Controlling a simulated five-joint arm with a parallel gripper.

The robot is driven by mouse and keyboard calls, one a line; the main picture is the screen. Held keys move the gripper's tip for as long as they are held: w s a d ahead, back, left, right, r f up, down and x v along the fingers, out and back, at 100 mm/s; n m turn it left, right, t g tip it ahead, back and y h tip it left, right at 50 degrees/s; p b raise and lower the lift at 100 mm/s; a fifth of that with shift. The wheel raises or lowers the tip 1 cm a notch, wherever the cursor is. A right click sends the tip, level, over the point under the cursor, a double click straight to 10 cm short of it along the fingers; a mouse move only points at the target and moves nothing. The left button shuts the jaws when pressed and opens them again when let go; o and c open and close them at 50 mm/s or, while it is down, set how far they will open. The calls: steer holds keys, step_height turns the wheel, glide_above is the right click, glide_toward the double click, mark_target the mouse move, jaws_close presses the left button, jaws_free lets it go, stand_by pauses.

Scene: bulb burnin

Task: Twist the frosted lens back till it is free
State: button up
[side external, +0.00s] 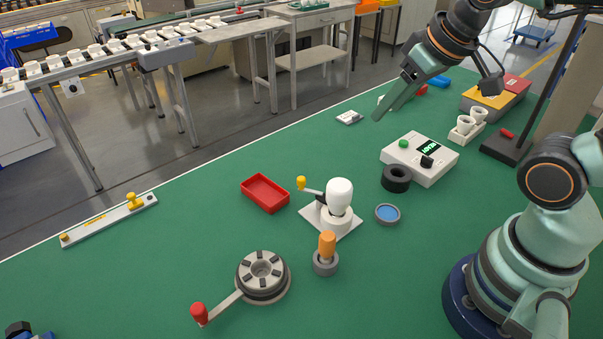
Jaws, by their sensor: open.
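The frosted lens (340,192) is a smooth white dome. It stands upright in a round white holder (335,222) on a flat white base plate, near the middle of the green table. A small lever with a yellow knob (301,183) sticks out to the left of it. My gripper (380,113) is up and to the right of the lens, apart from it, with its fingers pointing down and left. It is open and I see nothing between the fingers. They overlap from this side, so the gap is hard to see.
A red tray (265,192) lies left of the lens. An orange-handled tool (326,247) stands in front. A grey turntable with a red-knobbed crank (262,275) is front left. A black ring (396,178), blue-topped disc (387,213) and white meter box (420,158) are right.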

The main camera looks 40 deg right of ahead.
steer(key=o, duration=0.5)
steer(key=shift+o, duration=0.8)
steer(key=shift+w+a+n, duration=0.1)
steer(key=shift+a+n, duration=0.05)
steer(key=shift+n, duration=0.25)
steer(key=n+g, duration=0.6)
steer(key=n, duration=1.1)
glide_toward(340, 185)
step_height(340, 185, down, 9)
steer(key=shift+f, duration=0.15)
steer(key=c, duration=1.4)
steer(key=shift+s+n, duration=0.2)
steer(key=shift+n, duration=2.1)
